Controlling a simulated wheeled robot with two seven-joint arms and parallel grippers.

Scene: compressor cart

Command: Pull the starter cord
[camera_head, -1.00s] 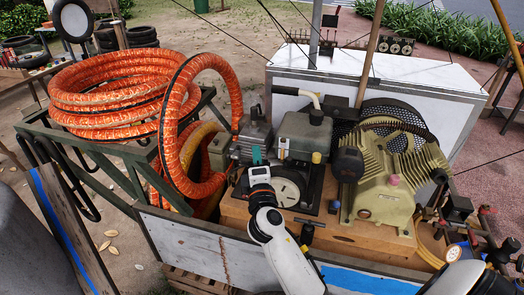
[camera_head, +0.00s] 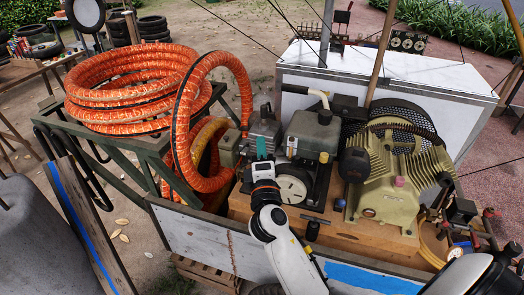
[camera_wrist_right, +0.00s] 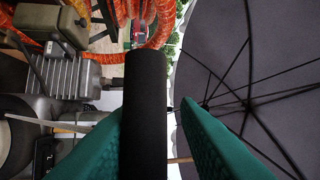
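The starter engine is a dark grey unit with a round white-faced disc (camera_head: 292,188) and a finned grey block (camera_head: 264,130), mounted on a wooden board on the cart. My right gripper (camera_head: 261,150) is at the engine's left side, in front of the finned block. In the right wrist view, a black cylinder (camera_wrist_right: 143,110), which looks like the cord's handle, stands between the teal fingers of my right gripper (camera_wrist_right: 152,108). It lies close to the left finger, with a narrow gap at the right one. My left gripper is not in view.
Coiled orange hose (camera_head: 130,90) rests on a green frame left of the engine, with a loop hanging close to my right gripper. An olive compressor (camera_head: 395,180) with a black mesh guard stands to the right. A grey panel (camera_head: 200,235) edges the cart's near side.

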